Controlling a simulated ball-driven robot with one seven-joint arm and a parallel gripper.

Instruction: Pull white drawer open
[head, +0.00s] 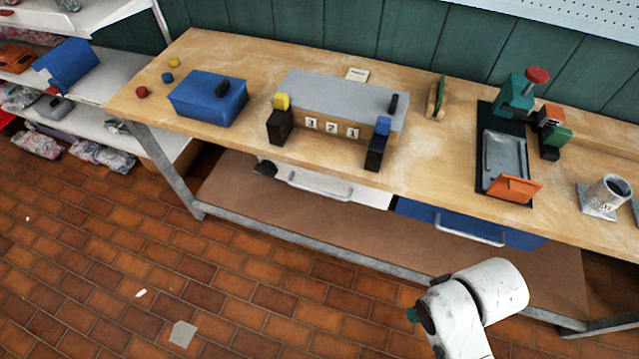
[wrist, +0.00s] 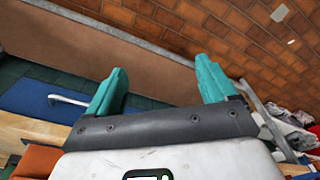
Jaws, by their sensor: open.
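The white drawer (head: 372,196) hangs under the front edge of the wooden bench, left of the blue drawer. It looks shut, and a pale bar handle (head: 320,186) runs across its front. I do not make out the white drawer in the wrist view. My gripper (wrist: 160,85) has two teal fingers, spread wide with nothing between them. In the head view only a small teal part shows beside my white arm, low and right of the white drawer and well apart from it.
The blue drawer (head: 470,226) with its metal handle is right of the white one; it also shows in the wrist view (wrist: 38,97). The bench (head: 240,60) carries a blue box (head: 200,105) and several fixtures. A brown lower shelf (head: 300,215) lies beneath. The tiled floor in front is mostly clear.

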